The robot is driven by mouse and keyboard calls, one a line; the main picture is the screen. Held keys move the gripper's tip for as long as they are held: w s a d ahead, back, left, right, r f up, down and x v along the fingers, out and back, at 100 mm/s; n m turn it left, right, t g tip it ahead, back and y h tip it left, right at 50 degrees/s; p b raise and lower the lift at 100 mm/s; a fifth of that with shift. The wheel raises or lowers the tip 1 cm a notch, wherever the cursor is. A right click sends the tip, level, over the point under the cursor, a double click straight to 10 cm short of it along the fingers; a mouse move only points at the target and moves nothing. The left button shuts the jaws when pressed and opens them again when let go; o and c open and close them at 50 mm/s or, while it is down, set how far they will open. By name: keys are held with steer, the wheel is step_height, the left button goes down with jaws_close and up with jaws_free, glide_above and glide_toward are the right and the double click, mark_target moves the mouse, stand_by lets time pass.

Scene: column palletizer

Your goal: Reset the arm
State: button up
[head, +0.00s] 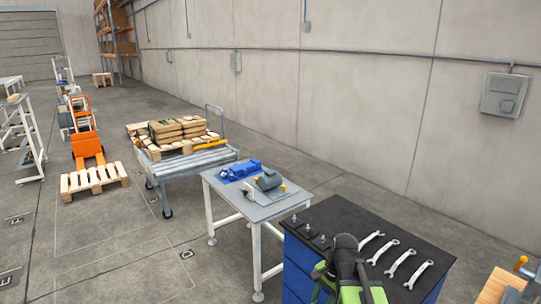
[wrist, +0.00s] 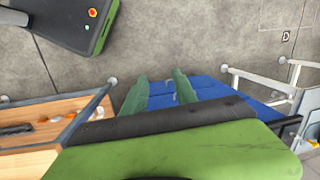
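My gripper (wrist: 160,76) shows in the wrist view as two green fingers set apart, with nothing held between them. Beyond them are the blue front of a cabinet (wrist: 210,88) and grey floor. A small grey hooked shape (wrist: 173,86) shows between the fingers, and I cannot tell what it is. In the head view my green and black arm (head: 350,270) is at the bottom, in front of the blue cabinet's black top (head: 340,215). The fingertips cannot be made out there.
Several wrenches (head: 403,263) lie on the black top, with small metal pieces at its left. A grey table (head: 262,205) with blue and grey tools stands beside it. A wooden bench (head: 497,287) is at the lower right.

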steer(key=s+n, duration=0.1)
steer(key=n, duration=0.2)
steer(key=s+a+n+h, duration=0.1)
steer(key=s+n, duration=0.1)
steer(key=n, duration=0.1)
steer(key=s+f+n+h, duration=0.1)
steer(key=n, duration=0.2)
steer(key=shift+s+a+f+n, duration=0.1)
steer(key=shift+s+a+n, duration=0.05)
steer(key=shift+n, duration=0.15)
